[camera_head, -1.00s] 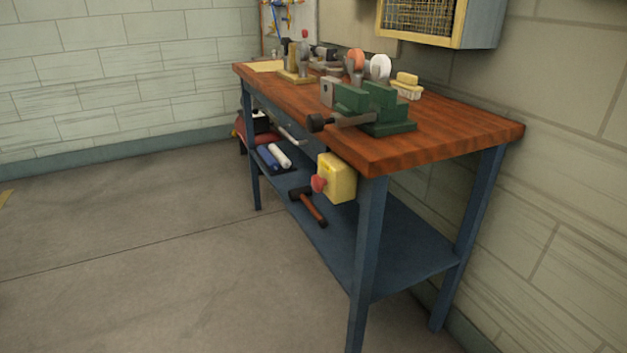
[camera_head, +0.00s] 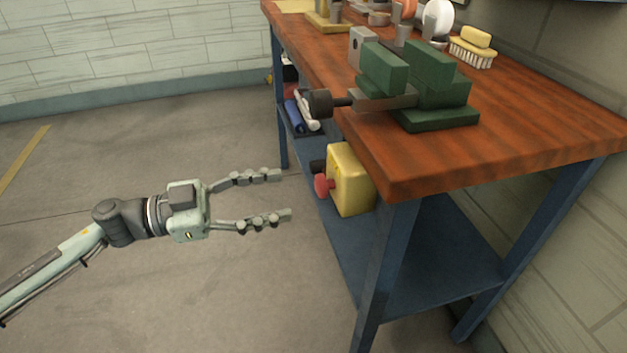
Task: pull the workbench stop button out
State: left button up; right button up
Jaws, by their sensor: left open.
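The red stop button (camera_head: 323,185) sticks out of the left face of a yellow box (camera_head: 350,181), which is fixed under the front edge of the workbench (camera_head: 430,180) near its close corner. My left gripper (camera_head: 286,195) comes in from the left with its two fingers spread apart and nothing between them. Its fingertips point at the button and stop short of it, with a gap in the picture. My right gripper is not in view.
A green vise (camera_head: 420,90) stands on the bench top, its dark handle (camera_head: 321,102) jutting past the edge above the box. A brush (camera_head: 473,48) lies behind it. The blue lower shelf (camera_head: 440,255) is below. The floor at left is clear.

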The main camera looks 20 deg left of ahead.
aim_at(317, 187)
pick_arm(q)
jog(key=x, duration=0.6)
jog(key=shift+c, duration=0.2)
grip_shut()
